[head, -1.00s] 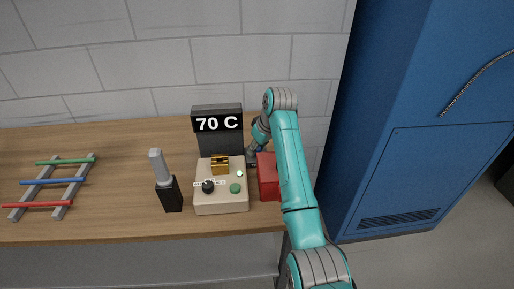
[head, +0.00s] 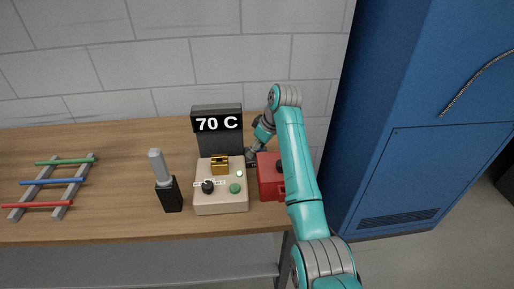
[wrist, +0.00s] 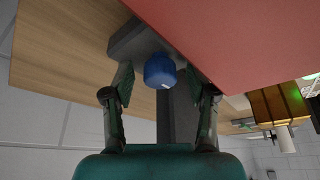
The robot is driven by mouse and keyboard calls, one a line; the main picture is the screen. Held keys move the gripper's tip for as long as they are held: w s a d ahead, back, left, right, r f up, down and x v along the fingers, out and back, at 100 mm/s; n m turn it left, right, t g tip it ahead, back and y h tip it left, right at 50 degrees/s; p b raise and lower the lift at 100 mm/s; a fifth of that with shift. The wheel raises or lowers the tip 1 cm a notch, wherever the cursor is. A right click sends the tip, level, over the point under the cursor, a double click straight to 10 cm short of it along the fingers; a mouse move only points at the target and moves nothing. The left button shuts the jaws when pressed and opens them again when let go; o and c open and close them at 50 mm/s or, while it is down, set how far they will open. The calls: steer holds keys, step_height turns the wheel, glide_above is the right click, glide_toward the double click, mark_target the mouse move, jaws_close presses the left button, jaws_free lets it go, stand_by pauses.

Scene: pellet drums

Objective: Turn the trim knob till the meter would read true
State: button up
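A blue knob (wrist: 160,70) with a small white mark sits on a grey base (wrist: 128,40) beside the red box (wrist: 240,35) in the wrist view. My gripper (wrist: 158,82) is open there. Its fingers are apart on either side of the knob, and I see no clear contact. In the head view my gripper (head: 251,156) is low between the meter and the red box (head: 268,182), and the blue knob is hidden. The meter display (head: 218,124) reads 70 C above a beige box (head: 222,205) with a black knob (head: 208,187) and a green button (head: 235,188).
A brass block (head: 220,166) sits on the beige box. A grey-handled probe (head: 157,165) stands in a black holder (head: 170,196). A rack with red, blue and green rods (head: 52,182) lies left. A blue cabinet (head: 420,150) stands right. Table between rack and holder is clear.

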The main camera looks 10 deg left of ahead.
steer(key=shift+r, duration=0.1)
steer(key=v, duration=1.2)
steer(key=shift+d, duration=0.1)
